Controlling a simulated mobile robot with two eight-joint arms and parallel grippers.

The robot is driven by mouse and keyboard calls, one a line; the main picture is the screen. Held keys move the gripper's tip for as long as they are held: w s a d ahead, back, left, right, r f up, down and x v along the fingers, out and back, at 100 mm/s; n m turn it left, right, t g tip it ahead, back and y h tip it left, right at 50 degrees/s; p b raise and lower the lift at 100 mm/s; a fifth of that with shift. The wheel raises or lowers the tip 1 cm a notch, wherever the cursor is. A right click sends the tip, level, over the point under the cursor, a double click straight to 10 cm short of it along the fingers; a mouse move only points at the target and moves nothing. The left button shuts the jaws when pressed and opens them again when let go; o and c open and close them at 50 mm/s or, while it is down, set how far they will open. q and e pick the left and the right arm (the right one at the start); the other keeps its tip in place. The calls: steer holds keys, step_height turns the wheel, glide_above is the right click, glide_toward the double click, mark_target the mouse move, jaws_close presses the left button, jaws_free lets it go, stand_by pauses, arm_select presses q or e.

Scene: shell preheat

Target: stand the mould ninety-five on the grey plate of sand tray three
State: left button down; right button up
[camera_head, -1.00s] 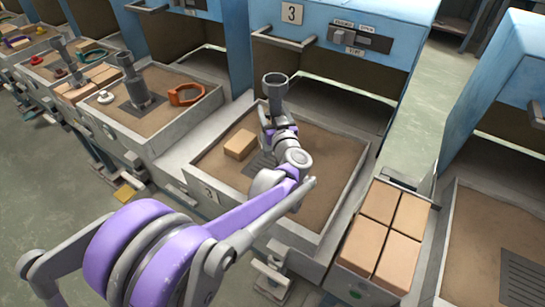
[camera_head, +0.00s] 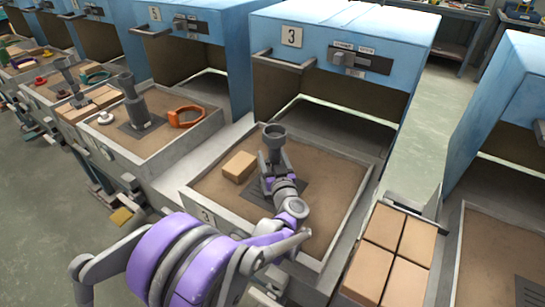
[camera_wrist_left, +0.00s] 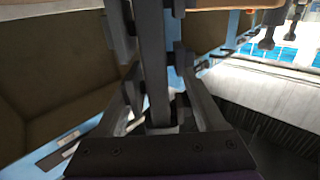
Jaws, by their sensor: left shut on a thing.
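The mould (camera_head: 274,137), a dark grey upright piece with a flared round cup on top, is in my left gripper (camera_head: 270,163). The gripper is shut on its lower part, over the middle of sand tray three (camera_head: 345,222). The grey plate (camera_head: 256,190) lies in the tray's sand, partly hidden under my gripper and arm. The mould's foot is hidden, so I cannot tell whether it touches the plate. In the left wrist view, the mould's grey stem (camera_wrist_left: 153,60) stands between the fingers. No number is readable on the mould. My right gripper is not in view.
A tan block (camera_head: 239,166) lies on the sand left of the mould. The blue oven housing (camera_head: 340,30) marked 3 stands behind the tray. Several tan blocks (camera_head: 384,255) sit on the right.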

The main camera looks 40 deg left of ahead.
arm_select(q)
steer(key=shift+f, duration=0.2)
jaws_free()
steer(key=shift+r, duration=0.1)
steer(key=shift+r, duration=0.25)
steer(key=v, duration=0.7)
steer(key=shift+d+p, duration=0.25)
steer(key=shift+p, duration=0.05)
steer(key=shift+s+f, duration=0.1)
steer(key=shift+f, duration=0.05)
